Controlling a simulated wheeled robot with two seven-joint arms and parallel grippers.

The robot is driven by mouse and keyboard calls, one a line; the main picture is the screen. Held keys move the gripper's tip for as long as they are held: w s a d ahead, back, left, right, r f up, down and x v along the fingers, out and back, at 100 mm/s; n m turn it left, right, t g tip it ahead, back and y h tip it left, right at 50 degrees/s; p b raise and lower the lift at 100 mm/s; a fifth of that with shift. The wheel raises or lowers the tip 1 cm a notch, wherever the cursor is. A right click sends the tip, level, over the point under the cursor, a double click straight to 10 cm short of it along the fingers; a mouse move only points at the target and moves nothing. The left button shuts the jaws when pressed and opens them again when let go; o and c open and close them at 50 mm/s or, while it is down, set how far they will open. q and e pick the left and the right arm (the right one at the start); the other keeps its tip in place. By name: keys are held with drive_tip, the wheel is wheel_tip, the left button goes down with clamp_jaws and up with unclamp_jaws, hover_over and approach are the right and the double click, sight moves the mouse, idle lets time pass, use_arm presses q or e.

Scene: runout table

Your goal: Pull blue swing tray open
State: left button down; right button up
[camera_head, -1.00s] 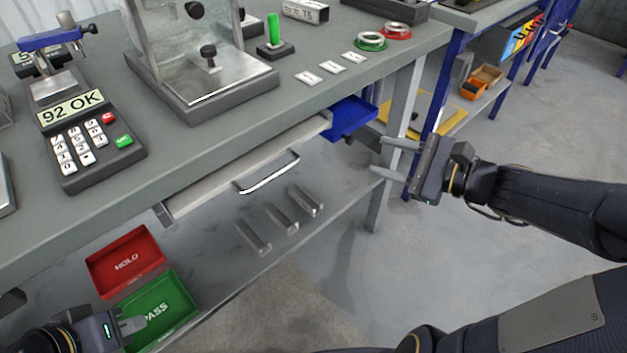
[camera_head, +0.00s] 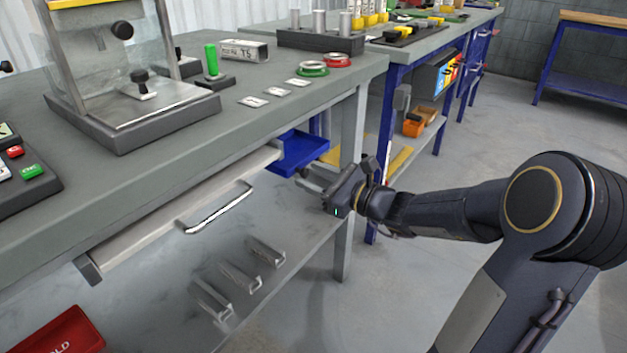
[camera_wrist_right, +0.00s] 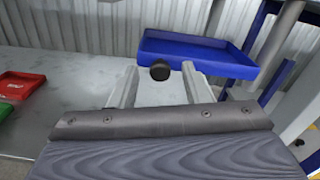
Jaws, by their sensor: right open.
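The blue swing tray (camera_head: 300,150) sits under the right end of the table top, beside the grey drawer. It also shows in the right wrist view (camera_wrist_right: 200,50), with a dark round knob (camera_wrist_right: 160,71) below its near wall. My right gripper (camera_head: 306,180) is just below and in front of the tray. In the right wrist view its two fingers (camera_wrist_right: 160,88) are apart, with the knob appearing between their tips. Whether the fingers reach around the knob I cannot tell. My left gripper is not in the current views.
A grey drawer (camera_head: 150,222) with a metal handle (camera_head: 218,210) is left of the tray. A table leg (camera_head: 350,170) stands close behind my right gripper. A lower shelf holds several metal brackets (camera_head: 240,278). A red HOLD bin (camera_head: 55,335) is at lower left.

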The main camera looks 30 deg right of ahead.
drive_tip(key=shift+w, duration=0.1)
clamp_jaws()
idle(0.4)
